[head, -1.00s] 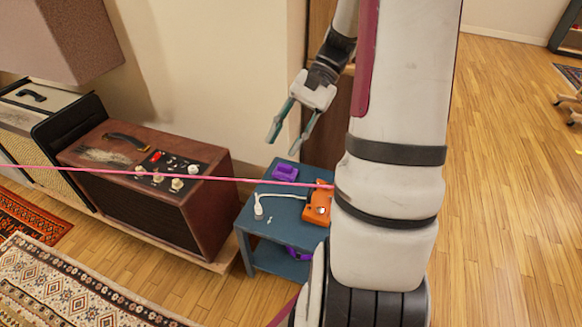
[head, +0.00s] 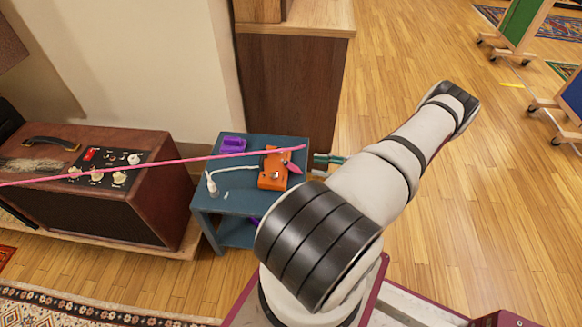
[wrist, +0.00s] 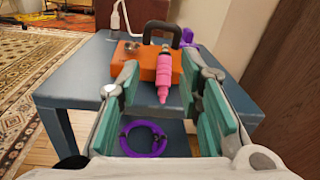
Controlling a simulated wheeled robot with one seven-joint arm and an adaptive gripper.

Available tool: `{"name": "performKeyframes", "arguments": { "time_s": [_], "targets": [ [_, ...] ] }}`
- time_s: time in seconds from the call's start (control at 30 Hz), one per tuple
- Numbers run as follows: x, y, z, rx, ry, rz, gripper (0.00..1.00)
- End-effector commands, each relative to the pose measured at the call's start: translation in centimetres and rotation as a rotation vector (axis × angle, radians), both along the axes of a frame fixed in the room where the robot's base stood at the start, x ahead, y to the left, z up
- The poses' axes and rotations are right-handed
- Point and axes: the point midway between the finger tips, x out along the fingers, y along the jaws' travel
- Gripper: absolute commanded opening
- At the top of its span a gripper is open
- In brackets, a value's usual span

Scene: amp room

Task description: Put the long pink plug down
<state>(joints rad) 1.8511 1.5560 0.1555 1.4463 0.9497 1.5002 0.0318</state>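The long pink plug (head: 294,167) sticks out of the side of the orange box (head: 272,172) on the blue table (head: 240,203). In the wrist view the pink plug (wrist: 163,78) points toward me from the orange box (wrist: 148,62). My gripper (wrist: 159,76) is open, its green-padded fingers on either side of the plug with gaps visible. In the head view my gripper (head: 328,160) is at the table's right edge, largely hidden by my arm. A pink cable (head: 150,164) runs from the left across the table; its joint with the plug is unclear.
A purple box (head: 233,144) and a white plug (head: 211,184) with a white lead share the tabletop. A purple coil (wrist: 143,138) lies on the lower shelf. A brown amplifier (head: 100,195) stands left; a wooden cabinet (head: 295,85) stands behind.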

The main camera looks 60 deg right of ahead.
Motion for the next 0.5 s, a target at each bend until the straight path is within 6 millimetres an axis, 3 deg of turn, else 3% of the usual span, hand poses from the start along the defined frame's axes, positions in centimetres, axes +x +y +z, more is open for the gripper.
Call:
{"name": "performKeyframes", "arguments": {
  "time_s": [0.17, 0.5],
  "targets": [
    [-0.3, 0.1, -1.4, 0.026, -0.018, -0.055, 0.33],
    [5.3, 1.6, -1.4, 0.026, -0.018, -0.055, 0.33]
  ]
}}
